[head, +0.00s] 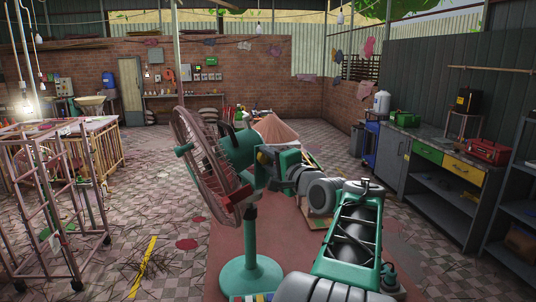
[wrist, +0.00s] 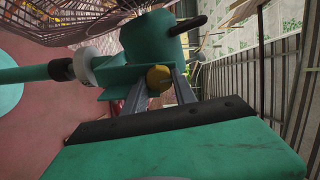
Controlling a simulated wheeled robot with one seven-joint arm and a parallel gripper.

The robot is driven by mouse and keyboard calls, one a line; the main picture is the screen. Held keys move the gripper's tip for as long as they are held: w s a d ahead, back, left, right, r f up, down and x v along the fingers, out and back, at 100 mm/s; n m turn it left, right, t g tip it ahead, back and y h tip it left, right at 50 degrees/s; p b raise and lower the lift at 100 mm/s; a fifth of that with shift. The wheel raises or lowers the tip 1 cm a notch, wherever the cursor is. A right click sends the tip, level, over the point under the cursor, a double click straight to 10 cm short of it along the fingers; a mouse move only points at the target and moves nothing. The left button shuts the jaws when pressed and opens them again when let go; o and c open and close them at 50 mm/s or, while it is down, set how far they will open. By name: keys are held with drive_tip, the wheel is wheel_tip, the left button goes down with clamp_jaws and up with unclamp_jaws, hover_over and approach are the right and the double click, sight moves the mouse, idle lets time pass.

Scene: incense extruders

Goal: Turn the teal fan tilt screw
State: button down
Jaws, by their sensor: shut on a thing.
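The teal pedestal fan (head: 250,274) stands in front of me in the head view, its wire cage (head: 205,165) facing left. Its teal motor housing (wrist: 150,38) fills the upper middle of the wrist view. The tilt screw (wrist: 159,78) shows there as a round yellow knob below the housing, beside the teal bracket. My gripper (wrist: 160,86) has one grey finger on each side of the knob and is shut on it. In the head view my gripper (head: 268,160) meets the fan behind its head; the fingertips are hard to make out there.
A pink metal rack (head: 60,200) stands at the left. A grey workbench (head: 440,165) with a red toolbox (head: 488,151) runs along the right wall. Sticks lie on the checkered floor left of the fan.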

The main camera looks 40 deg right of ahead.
drive_tip(key=shift+m, duration=0.6)
drive_tip(key=c, duration=1)
unclamp_jaws()
drive_tip(key=s+a+b, duration=0.1)
drive_tip(key=s+b, duration=0.1)
drive_tip(key=s, duration=0.5)
drive_tip(key=shift+s+a, duration=0.3)
drive_tip(key=shift+s, duration=0.05)
